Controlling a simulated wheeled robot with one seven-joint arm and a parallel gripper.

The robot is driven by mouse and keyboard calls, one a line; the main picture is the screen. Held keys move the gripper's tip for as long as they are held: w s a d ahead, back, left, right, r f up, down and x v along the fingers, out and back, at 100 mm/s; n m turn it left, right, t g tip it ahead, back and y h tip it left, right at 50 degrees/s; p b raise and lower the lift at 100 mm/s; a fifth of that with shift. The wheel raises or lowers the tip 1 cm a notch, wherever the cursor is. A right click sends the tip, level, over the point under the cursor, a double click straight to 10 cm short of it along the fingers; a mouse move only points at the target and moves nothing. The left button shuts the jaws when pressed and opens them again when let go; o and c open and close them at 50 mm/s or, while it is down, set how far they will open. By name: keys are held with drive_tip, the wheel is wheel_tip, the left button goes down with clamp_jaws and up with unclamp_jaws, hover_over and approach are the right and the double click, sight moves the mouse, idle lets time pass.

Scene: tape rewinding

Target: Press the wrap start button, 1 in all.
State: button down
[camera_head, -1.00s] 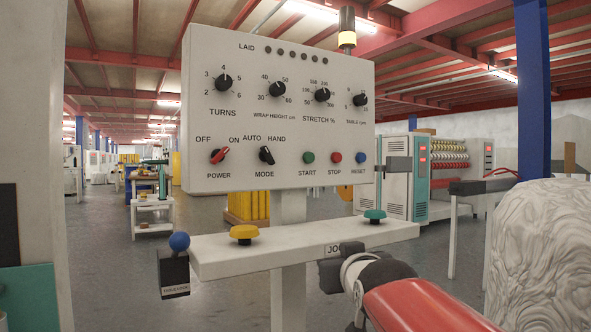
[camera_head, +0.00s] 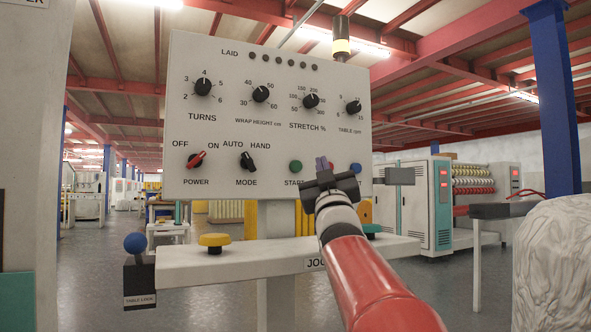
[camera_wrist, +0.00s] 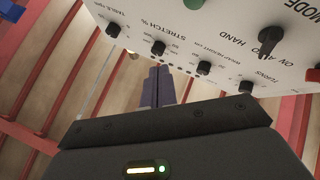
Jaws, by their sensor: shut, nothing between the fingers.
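The green START button (camera_head: 295,166) is on the lower part of the pale control panel (camera_head: 185,120) in the head view. A green button also shows at the top edge of the wrist view (camera_wrist: 195,4). My gripper (camera_head: 322,163) is shut and empty, its purplish fingers in front of the panel just right of the START button in the picture. In the wrist view its fingers (camera_wrist: 158,86) point up beside the panel face. I cannot tell how far the tips are from the panel. The gripper covers most of the STOP button.
The blue RESET button (camera_head: 355,168) is right of my gripper. The red POWER knob (camera_head: 196,160) and black MODE knob (camera_head: 248,161) are left of START. A ledge below carries a yellow button (camera_head: 215,241) and a teal one (camera_head: 372,229). A white wrapped bulk (camera_head: 555,265) stands at right.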

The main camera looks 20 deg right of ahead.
sight(296, 166)
drive_tip(key=w+p, duration=0.5)
drive_tip(key=w, duration=0.3)
drive_tip(key=shift+w+a, duration=0.15)
drive_tip(key=shift+w, duration=0.25)
drive_tip(key=shift+w, duration=0.15)
idle(1.7)
drive_tip(key=shift+w+p, duration=0.3)
